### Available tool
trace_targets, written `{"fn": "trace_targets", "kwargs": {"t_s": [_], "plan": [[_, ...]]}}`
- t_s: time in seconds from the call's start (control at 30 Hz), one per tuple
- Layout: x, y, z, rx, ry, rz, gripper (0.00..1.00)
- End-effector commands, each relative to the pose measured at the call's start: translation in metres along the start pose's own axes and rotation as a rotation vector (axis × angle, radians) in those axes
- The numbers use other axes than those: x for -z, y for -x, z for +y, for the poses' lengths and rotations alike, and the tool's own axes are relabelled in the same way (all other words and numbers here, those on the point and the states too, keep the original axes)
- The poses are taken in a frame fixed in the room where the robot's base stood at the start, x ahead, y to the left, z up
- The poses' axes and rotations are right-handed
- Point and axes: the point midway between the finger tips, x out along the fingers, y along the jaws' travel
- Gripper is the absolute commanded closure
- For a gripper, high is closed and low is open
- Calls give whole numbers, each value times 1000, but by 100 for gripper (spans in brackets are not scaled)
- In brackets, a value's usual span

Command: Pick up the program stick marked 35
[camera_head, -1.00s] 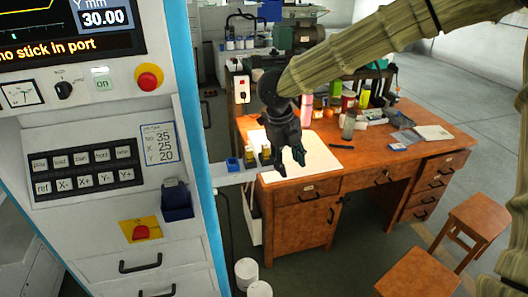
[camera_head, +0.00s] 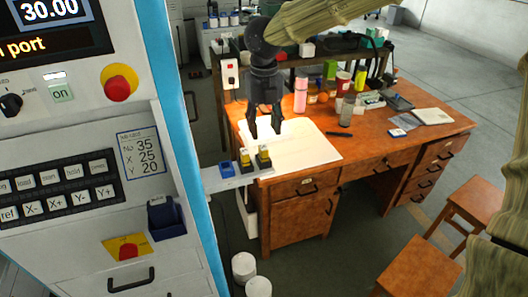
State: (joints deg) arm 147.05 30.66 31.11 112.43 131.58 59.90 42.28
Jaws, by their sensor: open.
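Small sticks stand on a narrow white shelf (camera_head: 212,184) beside the machine: a blue one (camera_head: 227,169), a yellow-and-black one (camera_head: 246,160) and another yellow-and-black one (camera_head: 264,158). Their markings are too small to read, so I cannot tell which is 35. My gripper (camera_head: 265,136) is open and empty, fingers pointing down. In the picture it appears just above the two yellow-and-black sticks, over the pale sheet on the desk. It is apart from the sticks.
The machine panel (camera_head: 80,150) stands at left, with a card (camera_head: 139,154) reading No 35, X 25, Y 20 and a dark blue holder (camera_head: 165,218). A wooden desk (camera_head: 390,150) holds bottles and papers. Stools (camera_head: 418,270) stand at lower right; white tubs (camera_head: 244,267) are on the floor.

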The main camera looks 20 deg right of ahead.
Motion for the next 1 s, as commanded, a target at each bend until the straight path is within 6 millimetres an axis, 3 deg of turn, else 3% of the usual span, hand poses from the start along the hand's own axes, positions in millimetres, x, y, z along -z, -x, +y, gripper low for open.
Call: {"fn": "trace_targets", "kwargs": {"t_s": [0.37, 0.7, 1.0], "plan": [[0, -27, -1, 2, -1, 3, 55], [-1, -68, -2, 1, -2, 2, 55], [-1, -72, -2, 0, -3, 0, 55]]}}
